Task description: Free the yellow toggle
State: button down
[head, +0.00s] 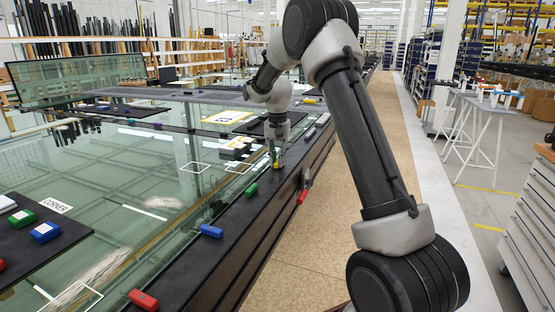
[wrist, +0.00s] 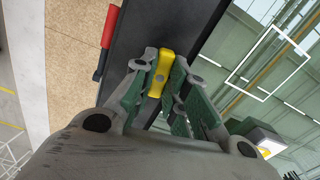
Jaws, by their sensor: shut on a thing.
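The yellow toggle (wrist: 160,73) is between the fingertips of my gripper (wrist: 162,80) in the wrist view. The fingers are shut on it, one on each side. In the head view my gripper (head: 277,160) is low over the dark edge rail of the glass table, and a small part of the yellow toggle (head: 277,165) shows under it. Whether the toggle still touches the rail is hard to tell.
A blue block (head: 211,231), a green block (head: 251,190) and a red block (head: 143,300) sit along the dark rail (head: 185,262). A red-handled tool (head: 304,190) hangs at the rail's outer side. Glass (head: 120,180) with white outlined squares lies left. The aisle at right is clear.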

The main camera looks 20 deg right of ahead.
aim_at(277, 161)
jog(key=shift+m, duration=0.8)
jog(key=c, duration=1.4)
grip_release()
notch_tip(277, 161, up, 12)
jog(key=shift+r, duration=0.1)
